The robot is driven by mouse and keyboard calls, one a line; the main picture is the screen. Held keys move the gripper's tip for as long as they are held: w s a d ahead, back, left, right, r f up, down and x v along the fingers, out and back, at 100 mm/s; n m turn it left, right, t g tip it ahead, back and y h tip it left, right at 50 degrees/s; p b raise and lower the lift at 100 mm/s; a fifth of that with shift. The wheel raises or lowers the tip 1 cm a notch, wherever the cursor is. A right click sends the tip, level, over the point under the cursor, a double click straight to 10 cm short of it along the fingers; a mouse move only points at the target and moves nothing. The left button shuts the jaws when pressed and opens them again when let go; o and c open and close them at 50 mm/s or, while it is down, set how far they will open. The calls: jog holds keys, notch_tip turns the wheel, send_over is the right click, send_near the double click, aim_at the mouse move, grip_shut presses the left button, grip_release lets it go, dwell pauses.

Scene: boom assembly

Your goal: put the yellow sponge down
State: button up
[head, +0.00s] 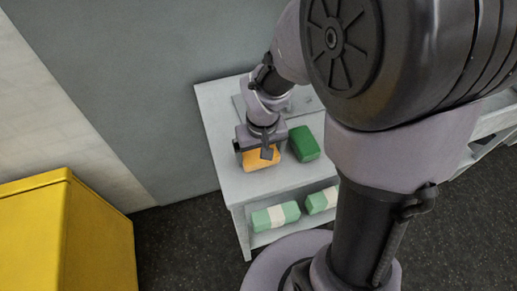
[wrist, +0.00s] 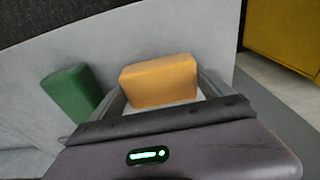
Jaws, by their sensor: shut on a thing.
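The yellow sponge (head: 262,160) is an orange-yellow block at the grey table's top, near its front left corner in the head view. My gripper (head: 259,154) points down over the table and is shut on the sponge. In the wrist view the sponge (wrist: 159,81) sits between the two fingers of my gripper (wrist: 160,90). I cannot tell whether its underside touches the tabletop.
A green block (head: 303,144) lies on the table (head: 225,127) just right of the sponge. Several green-and-white packs (head: 275,216) lie on the shelf below. A yellow cabinet (head: 75,235) stands at the lower left. The tabletop left of the sponge is clear.

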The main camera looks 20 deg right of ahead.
jog(key=o, duration=1.2)
jog(key=shift+f, duration=0.1)
notch_tip(320, 180, up, 12)
jog(key=s+r+p, duration=0.1)
jog(key=s+p, duration=0.1)
jog(key=p, duration=0.4)
jog(key=s+a+r+m+t, duration=0.1)
jog(key=s+r, duration=0.2)
jog(key=s+a+r+m+t+y, duration=0.1)
jog(key=s+r+m+t, duration=0.1)
jog(key=s+r, duration=0.2)
jog(key=s+a+r+m+t+y, duration=0.1)
jog(key=s+a+r, duration=0.1)
jog(key=s+r, duration=0.1)
jog(key=shift+s+r, duration=0.35)
